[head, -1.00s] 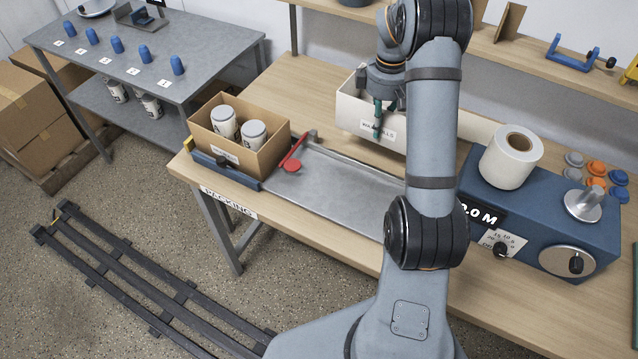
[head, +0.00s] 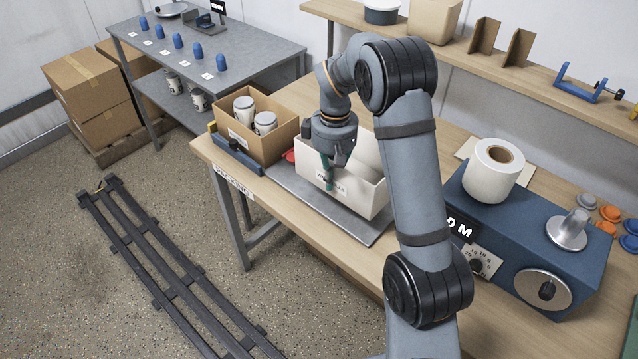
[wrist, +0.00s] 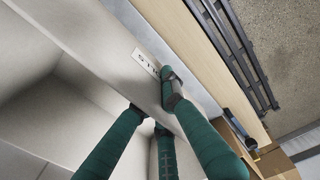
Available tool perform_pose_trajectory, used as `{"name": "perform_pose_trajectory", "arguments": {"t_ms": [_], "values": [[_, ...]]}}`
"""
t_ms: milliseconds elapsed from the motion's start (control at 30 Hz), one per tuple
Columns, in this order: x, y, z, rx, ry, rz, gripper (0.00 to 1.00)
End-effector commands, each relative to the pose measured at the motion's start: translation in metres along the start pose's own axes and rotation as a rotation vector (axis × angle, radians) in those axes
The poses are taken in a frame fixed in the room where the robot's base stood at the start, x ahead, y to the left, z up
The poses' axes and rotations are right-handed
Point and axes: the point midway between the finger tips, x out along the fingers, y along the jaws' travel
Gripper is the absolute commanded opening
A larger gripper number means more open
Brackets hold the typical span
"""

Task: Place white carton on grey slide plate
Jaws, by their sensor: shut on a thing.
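The white carton (head: 368,197) is over the grey slide plate (head: 292,196) on the packing table, with a bare strip of plate showing in front of it. I cannot tell whether its base touches the plate. My gripper (head: 328,178) is shut on the carton's front wall, at the label. In the wrist view, the green fingers of my gripper (wrist: 160,112) straddle the carton wall (wrist: 100,70), one on the labelled outer side and the others inside. The carton looks upright. My arm hides part of its far right side.
A brown box (head: 277,142) with two white tubs stands left of the plate, near a red part (head: 289,155). A blue machine (head: 535,235) with a white roll (head: 494,168) is to the right. A shelf (head: 470,62) runs along the back.

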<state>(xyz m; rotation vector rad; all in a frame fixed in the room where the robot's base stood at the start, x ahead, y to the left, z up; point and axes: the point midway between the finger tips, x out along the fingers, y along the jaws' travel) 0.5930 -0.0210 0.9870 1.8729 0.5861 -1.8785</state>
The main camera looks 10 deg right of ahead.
Motion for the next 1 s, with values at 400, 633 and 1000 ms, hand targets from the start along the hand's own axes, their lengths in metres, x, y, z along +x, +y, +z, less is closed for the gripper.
{"name": "perform_pose_trajectory", "arguments": {"t_ms": [400, 633, 1000], "values": [[0.033, 0.001, -0.041, 0.002, -0.002, -0.001, 0.0], [0.062, 0.001, -0.041, 0.001, -0.001, -0.001, 0.0], [0.068, 0.001, -0.041, 0.001, 0.001, 0.0, 0.0]]}}
